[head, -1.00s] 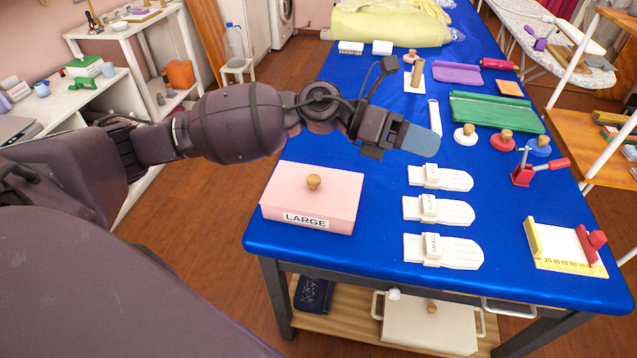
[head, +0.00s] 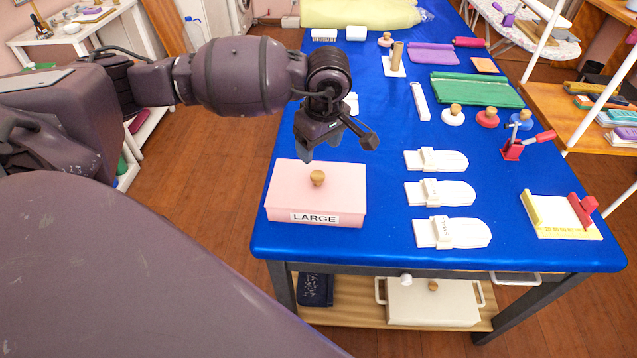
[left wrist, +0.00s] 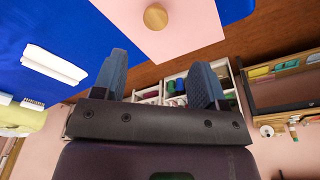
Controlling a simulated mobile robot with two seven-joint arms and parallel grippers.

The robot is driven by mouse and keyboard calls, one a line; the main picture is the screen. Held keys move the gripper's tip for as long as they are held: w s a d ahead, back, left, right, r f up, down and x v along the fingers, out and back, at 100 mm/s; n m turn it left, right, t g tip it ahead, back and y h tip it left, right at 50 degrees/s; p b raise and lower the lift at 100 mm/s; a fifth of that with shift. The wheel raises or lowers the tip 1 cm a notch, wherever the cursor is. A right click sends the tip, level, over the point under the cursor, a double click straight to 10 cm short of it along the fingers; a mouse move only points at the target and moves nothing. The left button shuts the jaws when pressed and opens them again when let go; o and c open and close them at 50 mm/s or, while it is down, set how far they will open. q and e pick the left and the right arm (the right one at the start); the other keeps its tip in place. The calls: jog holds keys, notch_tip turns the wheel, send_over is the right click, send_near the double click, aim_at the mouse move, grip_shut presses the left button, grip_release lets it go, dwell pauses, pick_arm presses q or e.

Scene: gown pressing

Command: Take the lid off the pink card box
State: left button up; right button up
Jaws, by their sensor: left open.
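The pink card box (head: 294,211) stands shut on the near left part of the blue table, with a "LARGE" label on its front. Its flat pink lid (head: 285,179) has a round wooden knob (head: 317,178) on top. My left gripper (head: 338,148) is above and just behind the box, pointing down, open and empty. In the left wrist view, the open fingers (left wrist: 162,76) are spread apart, and the knob (left wrist: 155,17) is beyond the fingertips near the top edge. My right gripper is not in view.
White glove-like pieces (head: 440,193) lie in a column right of the box. A red clamp (head: 512,149), several round-knobbed discs and a green cloth (head: 474,88) are farther back. Bare blue table (head: 385,235) lies between box and white pieces.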

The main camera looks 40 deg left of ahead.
aim_at(318, 175)
pick_arm(q)
jog(key=f, duration=0.5)
jog(key=shift+w+a+f, duration=0.1)
jog(key=shift+a+f, duration=0.25)
jog(key=f, duration=0.4)
jog(key=shift+w, duration=0.4)
jog(key=shift+a+f, duration=0.15)
jog(key=shift+f, duration=0.4)
jog(key=shift+c, duration=0.2)
jog(key=c, duration=1)
